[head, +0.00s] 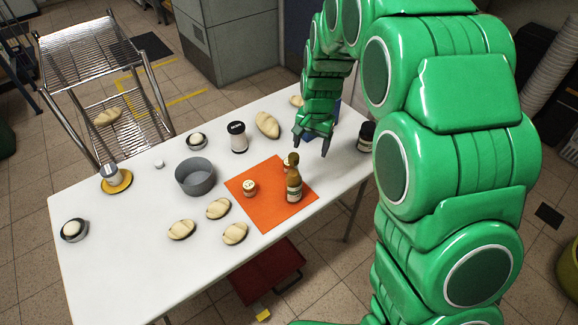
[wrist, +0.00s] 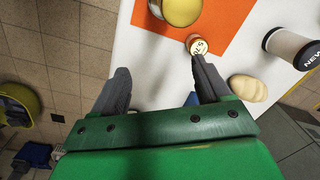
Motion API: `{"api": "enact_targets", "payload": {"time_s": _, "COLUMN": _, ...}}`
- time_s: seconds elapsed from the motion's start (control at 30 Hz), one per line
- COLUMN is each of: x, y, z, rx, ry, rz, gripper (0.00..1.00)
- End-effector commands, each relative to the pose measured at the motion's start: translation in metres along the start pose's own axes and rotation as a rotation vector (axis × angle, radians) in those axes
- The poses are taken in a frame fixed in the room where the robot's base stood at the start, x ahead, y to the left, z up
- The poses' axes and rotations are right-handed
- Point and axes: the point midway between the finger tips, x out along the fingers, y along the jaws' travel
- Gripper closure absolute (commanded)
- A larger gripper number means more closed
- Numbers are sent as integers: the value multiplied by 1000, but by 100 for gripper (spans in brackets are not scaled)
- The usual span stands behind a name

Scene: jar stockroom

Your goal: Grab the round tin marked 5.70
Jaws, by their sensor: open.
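The round tin (wrist: 194,42), with a pale lid on which I read about "5.7", stands at the edge of the orange mat (wrist: 228,15) in the wrist view. My gripper (head: 311,146) hangs open and empty above the mat's far right corner. In the wrist view my gripper (wrist: 161,68) has its right finger overlapping the tin's lower edge in the picture; I cannot tell whether they touch. The tin is not between the fingers.
A small lidded jar (head: 249,188) stands on the mat's left part. A black-lidded white jar (head: 237,138), a bread (head: 267,125) and a grey bowl (head: 195,178) stand nearby. A dark jar (head: 366,138) is at the table's right end.

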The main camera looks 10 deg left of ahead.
Motion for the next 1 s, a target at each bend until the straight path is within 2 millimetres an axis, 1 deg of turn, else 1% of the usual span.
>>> {"api": "enact_targets", "payload": {"time_s": 0.03, "x": 10, "y": -8, "z": -5, "rx": 5, "ry": 0, "rz": -1, "gripper": 24}}
{"api": "enact_targets", "payload": {"time_s": 0.1, "x": 25, "y": -20, "z": -12, "rx": 14, "ry": 3, "rz": -5, "gripper": 24}}
{"api": "enact_targets", "payload": {"time_s": 0.3, "x": 61, "y": -51, "z": -28, "rx": 41, "ry": 15, "rz": -20, "gripper": 24}}
{"api": "enact_targets", "payload": {"time_s": 0.43, "x": 77, "y": -65, "z": -34, "rx": 53, "ry": 18, "rz": -27, "gripper": 24}}
{"api": "enact_targets", "payload": {"time_s": 0.6, "x": 88, "y": -74, "z": -38, "rx": 61, "ry": 22, "rz": -32, "gripper": 24}}
{"api": "enact_targets", "payload": {"time_s": 1.0, "x": 115, "y": -75, "z": -39, "rx": 62, "ry": 24, "rz": -33, "gripper": 24}}
